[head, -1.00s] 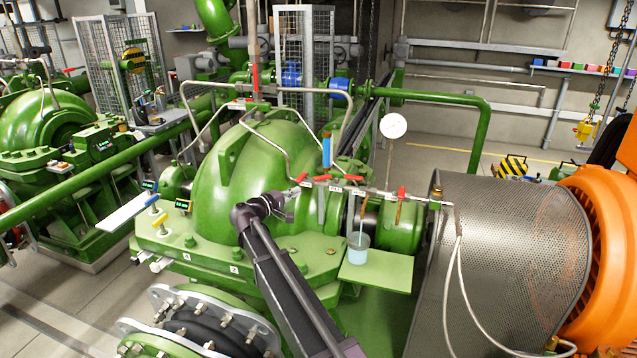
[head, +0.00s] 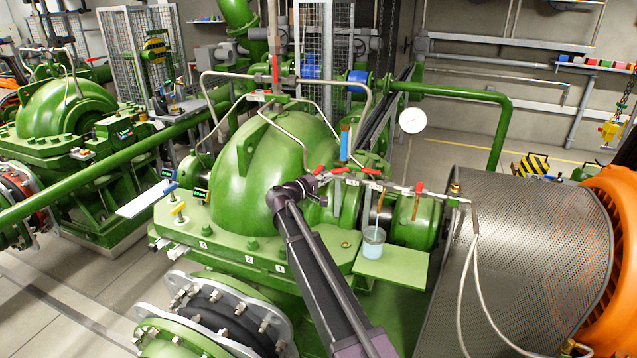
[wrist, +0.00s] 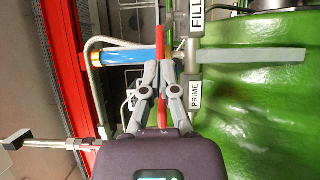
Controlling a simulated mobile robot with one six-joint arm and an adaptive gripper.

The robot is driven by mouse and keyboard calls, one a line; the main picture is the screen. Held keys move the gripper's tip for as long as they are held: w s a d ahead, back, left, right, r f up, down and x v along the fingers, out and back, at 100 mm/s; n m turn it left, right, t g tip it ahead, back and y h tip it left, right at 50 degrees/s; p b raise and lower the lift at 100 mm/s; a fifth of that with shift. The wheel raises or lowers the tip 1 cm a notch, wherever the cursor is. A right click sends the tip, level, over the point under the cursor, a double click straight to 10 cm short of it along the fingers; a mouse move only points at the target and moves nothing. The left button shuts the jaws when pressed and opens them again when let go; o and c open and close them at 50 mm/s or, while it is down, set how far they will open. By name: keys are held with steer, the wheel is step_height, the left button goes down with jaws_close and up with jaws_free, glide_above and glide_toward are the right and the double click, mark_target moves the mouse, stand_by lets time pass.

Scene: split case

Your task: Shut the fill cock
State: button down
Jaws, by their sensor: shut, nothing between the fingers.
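Several red cock levers sit on a thin pipe beside the green pump. One red lever (head: 340,171) lies along the pipe, behind my gripper's tip. In the wrist view a red lever (wrist: 160,42) shows at and beyond my fingertips, near the FILL label (wrist: 196,14). The PRIME label (wrist: 195,95) is nearer to me on the same pipe. My gripper (wrist: 158,68) is shut and empty, its fingertips close to the red lever; I cannot tell whether they touch. In the head view, my gripper (head: 312,182) is partly hidden by its own wrist.
An upright blue cylinder (head: 344,142) stands behind the levers and shows beside my fingers in the wrist view (wrist: 125,58). A cup (head: 373,243) stands on a green shelf (head: 395,265). A round gauge (head: 412,120) and perforated guard (head: 510,240) are to the right.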

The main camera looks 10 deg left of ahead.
steer(key=shift+x, duration=1.8)
steer(key=v, duration=1.2)
stand_by(0.3)
steer(key=c, duration=1.4)
jaws_free()
steer(key=c, duration=0.7)
jaws_free()
steer(key=shift+d, duration=0.15)
steer(key=n+t+y, duration=0.3)
steer(key=n+y, duration=0.1)
steer(key=y, duration=0.1)
glide_toward(342, 172)
steer(key=shift+s, duration=0.65)
steer(key=shift+s+d+n+t+y, duration=0.35)
steer(key=shift+n+y, duration=0.3)
steer(key=shift+y, duration=0.4)
steer(key=shift+s+d+n+t+y, duration=0.2)
steer(key=shift+s+d+n+y, duration=0.35)
steer(key=shift+y, duration=0.55)
steer(key=shift+s+d+n+t+y, duration=0.25)
steer(key=shift+d+n+y, duration=0.15)
steer(key=shift+n+y, duration=0.55)
